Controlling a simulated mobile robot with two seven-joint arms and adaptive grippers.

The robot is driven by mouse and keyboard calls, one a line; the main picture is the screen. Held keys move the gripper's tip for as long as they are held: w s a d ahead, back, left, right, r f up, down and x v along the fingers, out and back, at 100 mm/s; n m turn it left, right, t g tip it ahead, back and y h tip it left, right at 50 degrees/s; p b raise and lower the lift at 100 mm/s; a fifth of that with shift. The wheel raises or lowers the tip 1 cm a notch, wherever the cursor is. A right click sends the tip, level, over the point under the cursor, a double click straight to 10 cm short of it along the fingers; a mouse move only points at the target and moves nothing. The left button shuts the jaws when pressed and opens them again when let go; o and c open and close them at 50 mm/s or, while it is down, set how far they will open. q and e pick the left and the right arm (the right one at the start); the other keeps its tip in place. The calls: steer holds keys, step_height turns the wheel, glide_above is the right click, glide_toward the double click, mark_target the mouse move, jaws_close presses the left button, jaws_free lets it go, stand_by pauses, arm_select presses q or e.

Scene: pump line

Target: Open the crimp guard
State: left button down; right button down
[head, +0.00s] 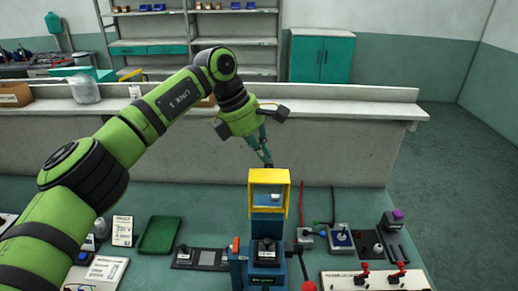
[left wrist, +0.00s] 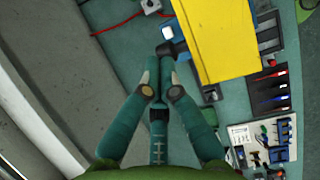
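The crimp guard (head: 253,193) is a yellow box-like frame with a see-through window. It stands on the blue crimp press (head: 268,251) in the lower middle of the head view. In the left wrist view the guard (left wrist: 215,40) is a large yellow panel right of the fingers. My left gripper (head: 268,163) is at the guard's far top edge, pointing down. Its fingers (left wrist: 160,65) are together at the tips, beside a dark knob-like part (left wrist: 174,49). I cannot tell whether they touch this part. My right gripper is not in view.
A green tray (head: 160,234) and a black switch box (head: 200,258) lie left of the press. A joystick box (head: 342,240) and a white board with red levers (head: 375,279) lie to the right. A low grey wall (head: 340,150) stands behind.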

mark_target(268, 193)
arm_select(q)
steer(key=shift+g, duration=0.4)
steer(key=f, duration=0.4)
steer(key=shift+w+d+p, duration=0.15)
steer(key=shift+w+p, duration=0.25)
steer(key=c, duration=1.5)
jaws_free()
steer(key=o, duration=0.4)
steer(key=shift+s+r, duration=0.1)
steer(key=shift+s, duration=0.1)
steer(key=shift+c, duration=0.2)
steer(key=shift+w+d, duration=0.3)
steer(key=shift+w, duration=0.1)
